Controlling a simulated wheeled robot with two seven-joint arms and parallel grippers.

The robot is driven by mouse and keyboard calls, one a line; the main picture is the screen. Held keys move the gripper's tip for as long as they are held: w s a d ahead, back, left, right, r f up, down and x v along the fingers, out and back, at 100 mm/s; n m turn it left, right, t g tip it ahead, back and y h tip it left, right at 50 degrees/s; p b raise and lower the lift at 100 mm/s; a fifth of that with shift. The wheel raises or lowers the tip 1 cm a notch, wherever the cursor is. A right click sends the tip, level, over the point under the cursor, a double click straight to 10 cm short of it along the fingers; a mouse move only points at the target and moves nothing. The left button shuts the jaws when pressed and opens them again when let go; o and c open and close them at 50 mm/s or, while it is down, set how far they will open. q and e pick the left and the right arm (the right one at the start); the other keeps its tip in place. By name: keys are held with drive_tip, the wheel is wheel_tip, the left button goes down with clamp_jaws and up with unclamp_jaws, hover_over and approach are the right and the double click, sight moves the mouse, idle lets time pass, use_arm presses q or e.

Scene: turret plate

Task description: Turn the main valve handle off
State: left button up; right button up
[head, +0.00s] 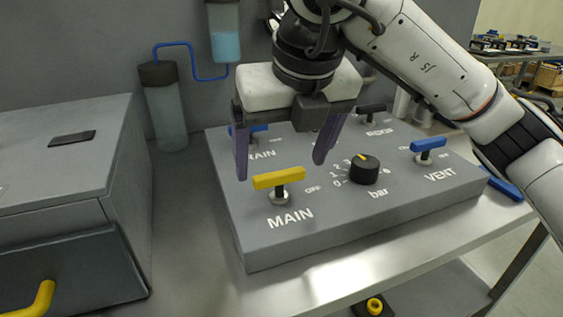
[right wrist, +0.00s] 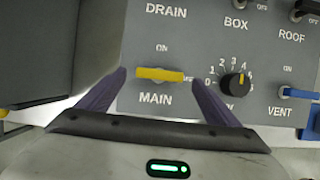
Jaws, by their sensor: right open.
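The main valve handle (head: 279,178) is a yellow bar on a round metal base, above the label MAIN on the grey panel (head: 350,213). In the head view it lies crosswise, its right end toward the word OFF. It also lies crosswise in the right wrist view (right wrist: 160,74). My right gripper (head: 281,170) is open, with its purple fingers pointing down on the far side of the handle in the picture. In the right wrist view the handle shows between the two spread fingers, apart from both. My left gripper is not in view.
A black knob (head: 364,169) marked bar stands right of the handle. Blue handles sit at DRAIN (head: 258,128) and VENT (head: 428,145), a dark one at ROOF (head: 371,109). A grey cabinet (head: 60,190) with a yellow pull (head: 38,300) stands at left.

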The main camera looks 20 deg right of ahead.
drive_tip(key=p+v, duration=0.1)
drive_tip(key=v, duration=0.7)
drive_tip(key=shift+f, duration=0.1)
